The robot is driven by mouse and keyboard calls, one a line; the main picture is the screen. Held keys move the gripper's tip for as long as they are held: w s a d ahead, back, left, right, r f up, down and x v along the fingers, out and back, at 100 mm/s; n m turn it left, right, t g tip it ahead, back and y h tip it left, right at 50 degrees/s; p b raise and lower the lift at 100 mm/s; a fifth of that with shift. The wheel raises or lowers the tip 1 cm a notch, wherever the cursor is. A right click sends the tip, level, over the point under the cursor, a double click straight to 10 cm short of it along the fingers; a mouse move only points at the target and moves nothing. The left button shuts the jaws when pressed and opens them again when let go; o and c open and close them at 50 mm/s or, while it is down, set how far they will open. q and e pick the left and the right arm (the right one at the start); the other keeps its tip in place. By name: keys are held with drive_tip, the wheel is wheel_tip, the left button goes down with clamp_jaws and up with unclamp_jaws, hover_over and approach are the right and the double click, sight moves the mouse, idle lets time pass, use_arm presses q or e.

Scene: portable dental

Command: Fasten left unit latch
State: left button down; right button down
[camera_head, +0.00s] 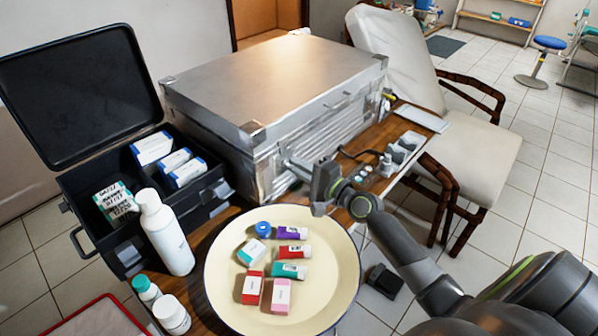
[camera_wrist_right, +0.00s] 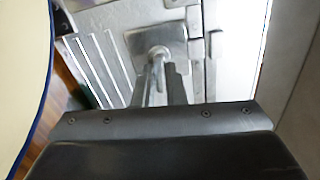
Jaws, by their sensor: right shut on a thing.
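The silver metal case unit (camera_head: 265,85) stands on the wooden table with its lid down. My right gripper (camera_head: 300,167) reaches the case's front side from the right. In the right wrist view, a square metal latch plate (camera_wrist_right: 158,42) is fixed to the case wall. The fingers of my right gripper (camera_wrist_right: 160,82) are shut on the small lever of this latch (camera_wrist_right: 157,62). The fingers partly hide the lever, so I cannot tell whether it is hooked. My left gripper is not in view.
A round cream tray (camera_head: 225,290) with several small tubes and boxes lies in front of the case. A white bottle (camera_head: 165,232) and an open black box (camera_head: 80,90) stand at left. A beige chair (camera_head: 465,150) is at right.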

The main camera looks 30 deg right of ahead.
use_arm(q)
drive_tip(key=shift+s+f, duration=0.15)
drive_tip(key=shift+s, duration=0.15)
use_arm(e)
drive_tip(key=shift+n, duration=0.6)
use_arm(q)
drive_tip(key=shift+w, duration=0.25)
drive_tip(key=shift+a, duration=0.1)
use_arm(e)
drive_tip(key=c, duration=1.5)
unclamp_jaws()
drive_tip(key=shift+s, duration=0.1)
